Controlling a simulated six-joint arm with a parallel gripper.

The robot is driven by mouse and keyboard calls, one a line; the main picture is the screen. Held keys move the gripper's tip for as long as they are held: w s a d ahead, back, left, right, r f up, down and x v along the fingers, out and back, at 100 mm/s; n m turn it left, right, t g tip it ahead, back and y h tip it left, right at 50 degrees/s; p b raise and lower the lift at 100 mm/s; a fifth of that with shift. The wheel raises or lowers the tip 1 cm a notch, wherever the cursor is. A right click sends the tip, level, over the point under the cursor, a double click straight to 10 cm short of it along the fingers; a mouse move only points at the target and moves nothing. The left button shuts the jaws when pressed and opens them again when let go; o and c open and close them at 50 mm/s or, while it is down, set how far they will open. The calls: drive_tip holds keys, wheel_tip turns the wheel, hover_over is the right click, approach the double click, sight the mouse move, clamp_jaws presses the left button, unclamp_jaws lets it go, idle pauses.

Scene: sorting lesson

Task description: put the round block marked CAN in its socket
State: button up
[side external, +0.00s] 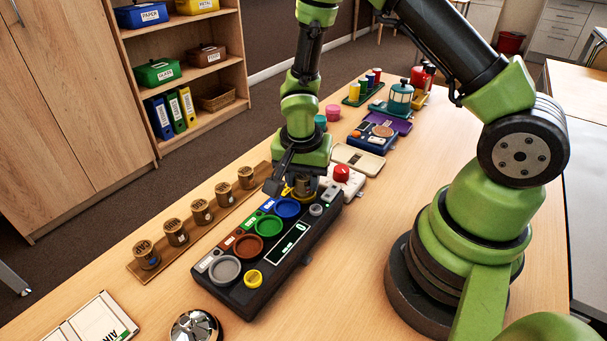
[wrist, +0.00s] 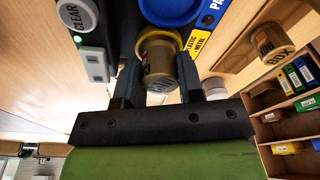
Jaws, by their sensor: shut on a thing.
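My gripper (side external: 300,186) is at the far end of the dark sorting board (side external: 232,296), its jaws shut on a brown round block (side external: 305,187). In the wrist view, the block (wrist: 159,66) sits between the two fingers. Its marking is too unclear to read. The yellow socket (side external: 285,191) is right at the block; its yellow rim (wrist: 152,36) shows around the block's far end in the wrist view. I cannot tell whether the block is in the socket or just above it. The yellow label (wrist: 198,43) there reads plastic and metal.
Blue (side external: 287,208), green (side external: 268,226), brown (side external: 248,247) and grey (side external: 225,269) sockets line the board, looking empty. Several brown blocks stand on a wooden strip (side external: 187,246) to the left. A white box with a red button (side external: 341,174) stands close behind my gripper.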

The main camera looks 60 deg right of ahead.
drive_tip(key=shift+f, duration=0.35)
drive_tip(key=o, duration=0.6)
drive_tip(key=shift+s+a+r, duration=0.1)
drive_tip(key=shift+a+r, duration=0.15)
drive_tip(key=shift+r, duration=1.55)
drive_tip(key=shift+s+a+r, duration=0.1)
drive_tip(key=shift+a+r, duration=0.2)
drive_tip(key=shift+r, duration=1.55)
drive_tip(key=shift+s+a+r, duration=0.1)
drive_tip(key=shift+a+r, duration=0.15)
drive_tip(key=shift+r, duration=1.55)
wheel_tip(320, 180, up, 6)
hover_over(302, 181)
